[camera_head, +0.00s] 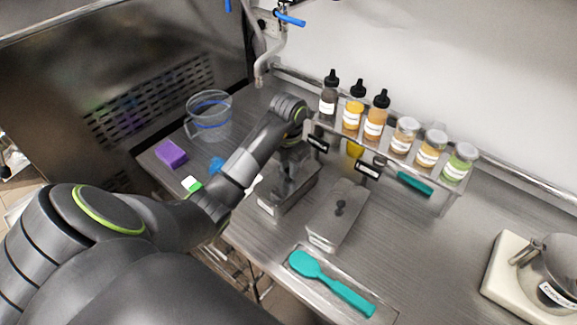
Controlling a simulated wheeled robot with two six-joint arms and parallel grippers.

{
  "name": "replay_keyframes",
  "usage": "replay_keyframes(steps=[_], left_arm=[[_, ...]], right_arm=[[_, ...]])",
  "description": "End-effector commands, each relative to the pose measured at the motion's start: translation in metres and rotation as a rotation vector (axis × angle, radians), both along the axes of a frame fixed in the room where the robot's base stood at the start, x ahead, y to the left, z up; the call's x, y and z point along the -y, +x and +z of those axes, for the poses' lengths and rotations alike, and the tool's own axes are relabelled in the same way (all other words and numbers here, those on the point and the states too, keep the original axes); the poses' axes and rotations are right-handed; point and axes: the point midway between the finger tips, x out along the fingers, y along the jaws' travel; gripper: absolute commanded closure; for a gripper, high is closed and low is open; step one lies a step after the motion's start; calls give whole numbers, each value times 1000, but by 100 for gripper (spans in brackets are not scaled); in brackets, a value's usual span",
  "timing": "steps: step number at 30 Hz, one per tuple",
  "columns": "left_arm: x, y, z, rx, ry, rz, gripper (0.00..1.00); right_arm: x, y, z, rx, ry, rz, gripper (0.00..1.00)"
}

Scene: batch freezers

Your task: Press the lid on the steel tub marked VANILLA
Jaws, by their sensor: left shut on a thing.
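Two steel tubs stand side by side under the bottle shelf. The left tub (272,207) has a pale label on its front, too small to read. The right tub (322,241) also has an unreadable label, and a flat steel lid (346,196) with a black knob lies on it. My left gripper (291,158) reaches down over the left tub and is shut, apparently on the lid of that tub (290,178). The gripper and wrist hide the grasp, and I cannot tell whether this lid sits flush. My right gripper is not in view.
A shelf (385,150) with several bottles and jars overhangs behind the tubs. A clear jug (208,117) and purple sponge (171,154) are at left. A teal spatula (330,284) lies in front. A scale (510,268) stands at right; the counter between is clear.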

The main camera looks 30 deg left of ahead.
Motion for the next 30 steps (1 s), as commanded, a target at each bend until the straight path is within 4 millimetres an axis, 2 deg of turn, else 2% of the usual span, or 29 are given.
replay_keyframes(steps=[30], left_arm=[[0,0,-2,1,0,0,100]], right_arm=[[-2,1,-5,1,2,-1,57]])
